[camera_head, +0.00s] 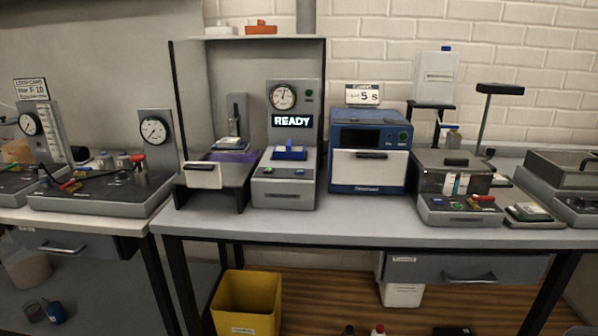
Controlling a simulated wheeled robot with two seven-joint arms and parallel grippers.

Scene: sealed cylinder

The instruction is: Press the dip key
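No key can be read as the dip key; the key labels are too small. A grey station with a lit "READY" display (292,121) and a dial gauge (283,95) stands mid-bench. Its front panel carries a green key (270,171) and a second small key (298,172), below a blue block (290,152). To the right, a grey unit with a dark see-through chamber (453,178) has a front panel (460,208) with small green, blue and red parts. Neither of my grippers shows in this view.
A blue oven-like box (368,150) stands between the two units, under a "5 s" sign (362,94). A frame with a white-fronted drawer (203,175) is at left. A yellow bin (247,303) is below. The bench's front strip (345,222) is clear.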

